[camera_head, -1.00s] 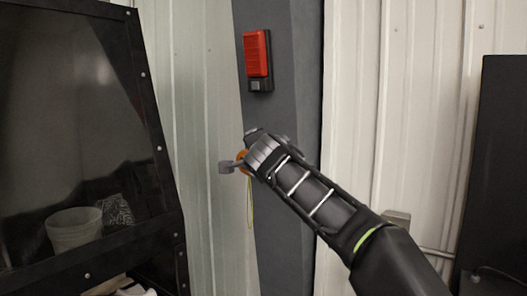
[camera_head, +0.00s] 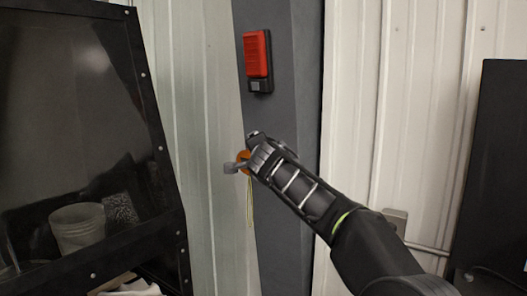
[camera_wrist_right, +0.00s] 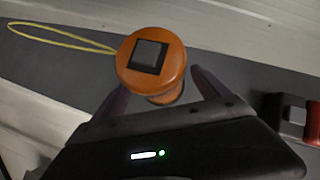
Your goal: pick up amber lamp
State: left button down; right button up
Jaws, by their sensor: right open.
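The amber lamp (camera_wrist_right: 155,62) is a round orange body with a dark square on its face and a yellow cord loop. In the right wrist view it sits between the open fingers of my right gripper (camera_wrist_right: 162,90). I cannot tell whether the fingers touch it. In the head view only a small orange part of the lamp (camera_head: 243,158) shows, in front of the grey post; my right gripper (camera_head: 250,154) hides the rest. The yellow cord hangs below it. My left gripper is not in view.
A red lamp in a black holder (camera_head: 258,62) is fixed higher on the grey post (camera_head: 285,235). A black-framed dark panel (camera_head: 75,120) stands at left, with a pale bucket (camera_head: 77,228) showing in it. A dark panel (camera_head: 500,170) stands at right before the corrugated wall.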

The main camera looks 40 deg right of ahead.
jog(key=shift+c, duration=0.5)
jog(key=c, duration=1.5)
